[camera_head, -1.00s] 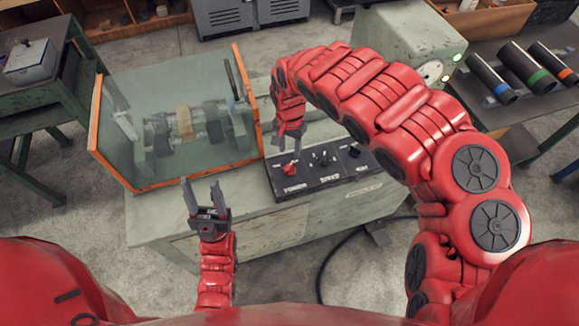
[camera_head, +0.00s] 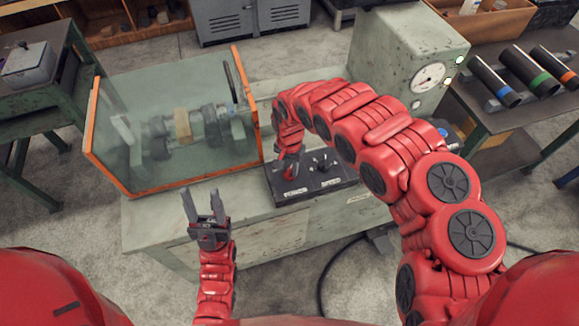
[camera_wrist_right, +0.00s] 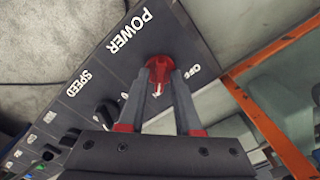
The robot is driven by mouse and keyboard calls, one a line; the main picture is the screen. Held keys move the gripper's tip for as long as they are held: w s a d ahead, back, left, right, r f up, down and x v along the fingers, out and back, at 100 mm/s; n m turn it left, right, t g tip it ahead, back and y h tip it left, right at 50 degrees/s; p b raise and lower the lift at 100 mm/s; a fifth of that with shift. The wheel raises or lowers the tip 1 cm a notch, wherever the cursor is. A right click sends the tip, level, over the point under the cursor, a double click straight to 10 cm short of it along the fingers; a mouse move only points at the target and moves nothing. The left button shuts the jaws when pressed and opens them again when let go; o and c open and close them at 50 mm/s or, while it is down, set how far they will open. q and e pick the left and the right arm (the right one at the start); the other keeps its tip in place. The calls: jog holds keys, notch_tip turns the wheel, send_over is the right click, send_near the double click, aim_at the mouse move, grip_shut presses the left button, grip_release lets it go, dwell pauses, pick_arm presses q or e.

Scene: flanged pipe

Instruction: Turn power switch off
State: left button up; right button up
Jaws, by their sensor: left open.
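The red power switch knob (camera_wrist_right: 160,66) sits on the dark control panel (camera_wrist_right: 60,95), between the printed words POWER and OFF. Its white pointer mark shows on the side facing my gripper. My right gripper (camera_wrist_right: 161,80) has its two fingertips at either side of the knob; whether they press on it I cannot tell. In the head view my right gripper (camera_head: 287,172) reaches down to the left end of the panel (camera_head: 318,182) and mostly hides the knob. My left gripper (camera_head: 202,195) is open and empty, in front of the bench, away from the panel.
The panel's other knobs (camera_head: 324,164) stand right of my right gripper. An orange-framed clear guard (camera_head: 92,135) covers a machine on the bench's left. A box with a gauge (camera_head: 428,78) stands at the back right. The bench top (camera_head: 165,215) in front is bare.

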grip_shut()
jog(key=shift+n, duration=0.4)
jog(key=n, duration=0.3)
jog(key=shift+n, duration=0.3)
jog(key=n, duration=0.3)
jog(key=shift+n+p, duration=0.3)
jog(key=shift+n, duration=0.1)
jog(key=n, duration=0.5)
jog(key=shift+w+n, duration=0.1)
jog(key=shift+n, duration=2.3)
